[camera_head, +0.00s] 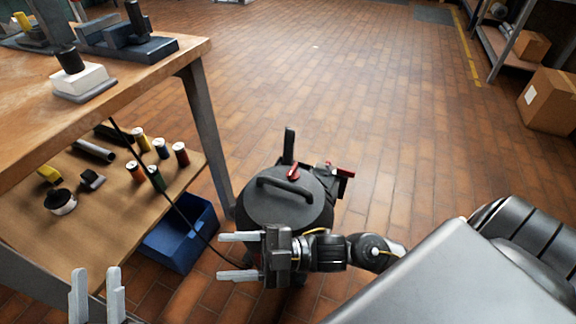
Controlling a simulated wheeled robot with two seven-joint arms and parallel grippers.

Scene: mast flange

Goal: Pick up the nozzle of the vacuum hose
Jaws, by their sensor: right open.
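A dark drum-shaped vacuum (320,207) with a curved handle and a red switch on its lid stands on the floor beside the workbench. My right gripper (238,256) is open in front of the vacuum's lower left, its fingers pointing left, and covers part of it. A thin black line (180,212), a cord or thin hose, runs down from the bench towards this gripper's fingers; I cannot tell whether it touches them. I cannot make out the nozzle for certain. My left gripper (97,293) is open at the bottom left, fingers pointing up.
The wooden workbench (150,62) holds tools; its lower shelf (110,215) carries several cans and a dark tube (94,150). A blue bin (178,243) stands below the shelf. Cardboard boxes (548,102) are at the right. The tiled floor behind the vacuum is clear.

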